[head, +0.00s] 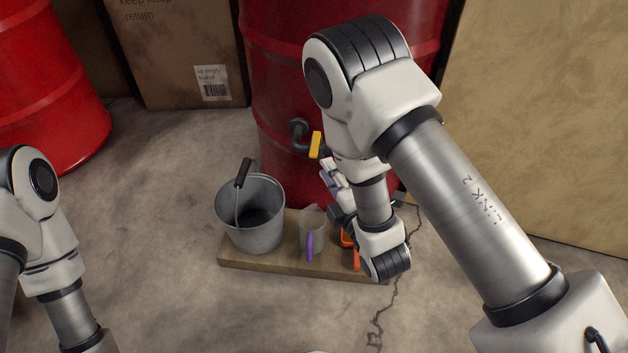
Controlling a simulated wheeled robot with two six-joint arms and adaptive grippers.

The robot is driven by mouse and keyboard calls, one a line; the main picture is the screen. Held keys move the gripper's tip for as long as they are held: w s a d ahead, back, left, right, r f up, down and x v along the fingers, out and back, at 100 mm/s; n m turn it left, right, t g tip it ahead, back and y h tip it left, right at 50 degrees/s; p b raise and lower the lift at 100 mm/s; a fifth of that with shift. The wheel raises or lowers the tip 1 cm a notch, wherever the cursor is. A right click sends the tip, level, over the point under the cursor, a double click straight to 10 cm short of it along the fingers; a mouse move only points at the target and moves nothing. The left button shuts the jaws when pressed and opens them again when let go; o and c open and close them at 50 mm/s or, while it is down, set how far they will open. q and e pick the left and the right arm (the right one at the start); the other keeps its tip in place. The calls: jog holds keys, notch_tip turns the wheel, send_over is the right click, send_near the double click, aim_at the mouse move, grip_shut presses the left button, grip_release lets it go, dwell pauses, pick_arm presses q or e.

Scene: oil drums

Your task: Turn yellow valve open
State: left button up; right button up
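The yellow valve handle (316,145) sits on a dark tap (298,134) low on the front of the dark red drum (275,75). The handle looks upright in the head view. My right gripper (329,172) is just below and to the right of the handle, close to the drum. Its fingers are partly hidden by my own wrist, so I cannot tell whether they are open or touch the valve. My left arm shows at the left edge, but its gripper is out of the picture.
A metal bucket (262,228) with a black grip stands on a wooden board (290,265). Beside it are a grey jug with a purple handle (310,246) and a partly hidden orange object (356,258). A brighter red drum (50,90) and cardboard boxes (180,60) stand behind.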

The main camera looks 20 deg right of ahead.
aim_at(314, 147)
jog(key=w, duration=0.2)
jog(key=w+b, duration=0.1)
jog(key=w, duration=0.2)
jog(key=w+a+b, duration=0.1)
jog(key=w, duration=0.1)
jog(key=shift+w+r, duration=0.1)
jog(key=shift+w, duration=0.25)
pick_arm(q)
jog(key=shift+w+f, duration=0.1)
jog(key=shift+f, duration=1.45)
pick_arm(e)
grip_shut()
